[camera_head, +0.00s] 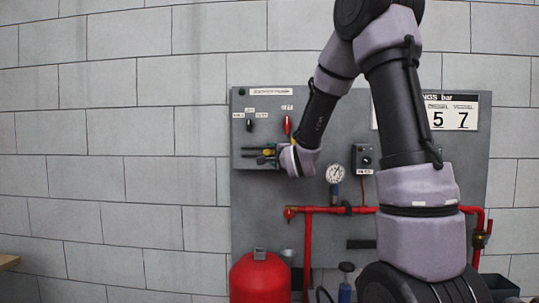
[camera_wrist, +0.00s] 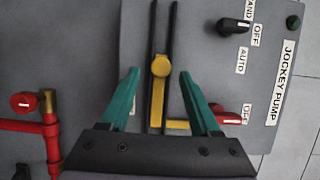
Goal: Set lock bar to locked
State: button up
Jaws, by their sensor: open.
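A short yellow arm (camera_wrist: 177,124) sticks out sideways below the knob. My gripper (camera_wrist: 158,74) is open, its green fingers on either side of the yellow bar, apart from it as far as I can see. In the head view my gripper (camera_head: 268,155) points left, close to the panel. The bar is mostly hidden there, so I cannot tell its lock state.
A black selector knob (camera_wrist: 234,26) with HAND, OFF and AUTO labels sits beside the rails. A red handle (camera_head: 287,125) is just above my gripper. A gauge (camera_head: 336,173), red pipe (camera_head: 325,210) and red tank (camera_head: 260,279) are near. The wall at left is clear.

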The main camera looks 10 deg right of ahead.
jog(key=s, duration=0.7)
jog(key=shift+d, duration=0.3)
jog(key=shift+s, duration=0.1)
jog(key=s+f+n+g, duration=0.1)
jog(key=s+n+g, duration=0.9)
jog(key=s, duration=1.8)
jog(key=n, duration=0.3)
jog(key=shift+s+d+g+y, duration=0.25)
jog(key=shift+s+g+y, duration=0.05)
jog(key=shift+g+y, duration=0.1)
jog(key=shift+f, duration=0.1)
